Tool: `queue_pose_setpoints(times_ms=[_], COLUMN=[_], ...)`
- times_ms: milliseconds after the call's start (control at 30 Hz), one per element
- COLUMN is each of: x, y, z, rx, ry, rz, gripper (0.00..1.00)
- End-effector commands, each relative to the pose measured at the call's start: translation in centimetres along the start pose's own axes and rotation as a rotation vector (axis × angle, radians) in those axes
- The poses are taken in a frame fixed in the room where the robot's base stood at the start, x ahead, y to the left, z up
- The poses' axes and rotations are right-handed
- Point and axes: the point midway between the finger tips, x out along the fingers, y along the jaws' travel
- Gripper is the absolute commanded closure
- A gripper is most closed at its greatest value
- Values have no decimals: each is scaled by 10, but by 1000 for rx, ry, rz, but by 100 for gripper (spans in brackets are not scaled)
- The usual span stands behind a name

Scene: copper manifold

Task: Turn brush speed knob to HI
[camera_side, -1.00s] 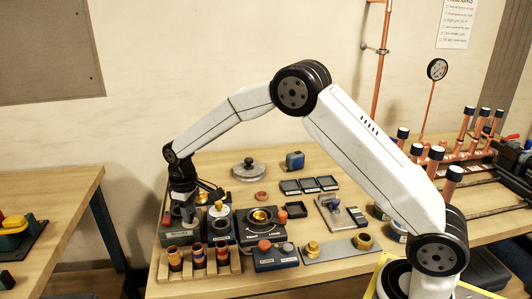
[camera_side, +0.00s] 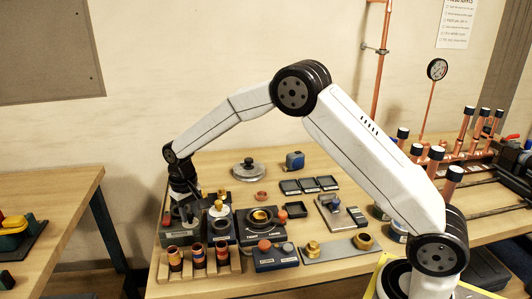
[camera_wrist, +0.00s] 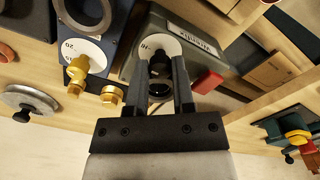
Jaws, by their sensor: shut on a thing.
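The brush speed knob (camera_wrist: 160,62) is black and sits on a white round dial (camera_wrist: 174,45) with a "HI" mark at its left edge in the wrist view. The dial is on a grey box (camera_wrist: 143,70) with a red switch (camera_wrist: 207,82) on its side. My gripper (camera_wrist: 165,72) is shut on the knob, one finger at each side. In the side view my gripper (camera_side: 187,213) points down at the grey box (camera_side: 172,240) at the table's left end. The fingers hide much of the knob, and I cannot tell where its pointer stands.
A dark unit with a white dial and brass fittings (camera_wrist: 77,70) stands close to the left of the box in the wrist view. A wooden rack with several copper pieces (camera_side: 198,264) stands in front. A lidded round pan (camera_side: 248,170) lies farther back.

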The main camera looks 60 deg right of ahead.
Motion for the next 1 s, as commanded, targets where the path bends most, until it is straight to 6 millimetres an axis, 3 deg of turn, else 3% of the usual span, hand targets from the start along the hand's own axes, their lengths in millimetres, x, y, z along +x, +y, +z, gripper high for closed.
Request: queue_pose_setpoints(times_ms=[167, 200, 267, 300, 700, 1000], x=[-3, -3, -2, -2, -4, -32], y=[0, 0, 0, 0, 0, 0], z=[-2, -2, -2, -1, -1, -1], rx=[-1, -1, -1, -1, -2, -1], ry=[7, 7, 6, 5, 3, 6], rz=[-2, -2, -2, -1, -1, -1], gripper=[100, 57, 38, 34, 34, 34])
